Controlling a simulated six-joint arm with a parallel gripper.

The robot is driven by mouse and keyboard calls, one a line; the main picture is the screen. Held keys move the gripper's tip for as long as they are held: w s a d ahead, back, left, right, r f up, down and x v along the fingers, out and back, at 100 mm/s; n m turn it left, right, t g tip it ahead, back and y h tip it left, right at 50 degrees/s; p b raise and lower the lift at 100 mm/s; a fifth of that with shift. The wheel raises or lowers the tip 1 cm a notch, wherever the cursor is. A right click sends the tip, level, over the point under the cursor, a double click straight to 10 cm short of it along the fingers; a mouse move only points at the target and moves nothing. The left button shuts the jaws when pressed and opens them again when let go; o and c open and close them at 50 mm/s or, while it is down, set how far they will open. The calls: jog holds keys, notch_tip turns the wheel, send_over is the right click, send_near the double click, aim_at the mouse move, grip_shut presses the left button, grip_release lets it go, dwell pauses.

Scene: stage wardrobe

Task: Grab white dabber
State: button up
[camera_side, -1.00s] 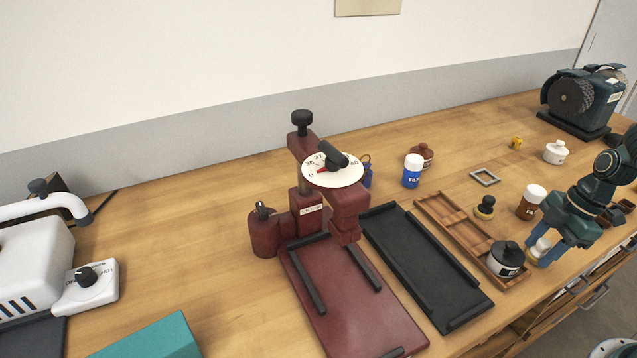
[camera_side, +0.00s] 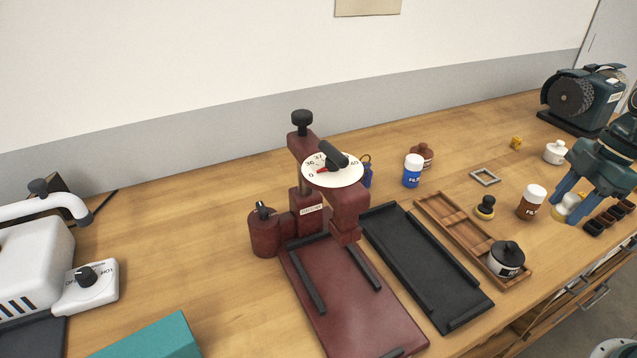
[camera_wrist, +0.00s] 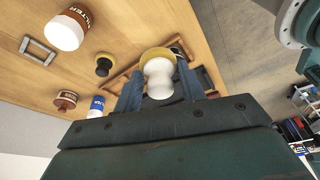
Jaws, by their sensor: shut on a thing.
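The white dabber (camera_side: 571,203) has a white rounded handle and a yellowish pad at its lower end. My gripper (camera_side: 568,207) is shut on it, with a blue finger on each side of the handle. It holds the dabber up on the right side of the bench, right of the brown bottle. In the wrist view the white dabber (camera_wrist: 159,75) sits between my fingers, its yellow rim pointing away from my gripper. A black dabber (camera_side: 485,207) with a yellow base stands apart, left of the brown bottle.
A brown bottle (camera_side: 531,202) stands left of my gripper. Dark small cups (camera_side: 610,219) sit to its right, near the bench edge. A wooden tray (camera_side: 457,229) holds a black-lidded jar (camera_side: 506,260). A white lidded pot (camera_side: 555,152) stands behind. A red press (camera_side: 352,300) occupies the middle.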

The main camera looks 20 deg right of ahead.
aim_at(572, 196)
notch_tip(572, 196, up, 8)
jog(key=shift+r, duration=0.1)
jog(key=shift+w, duration=0.15)
dwell(0.7)
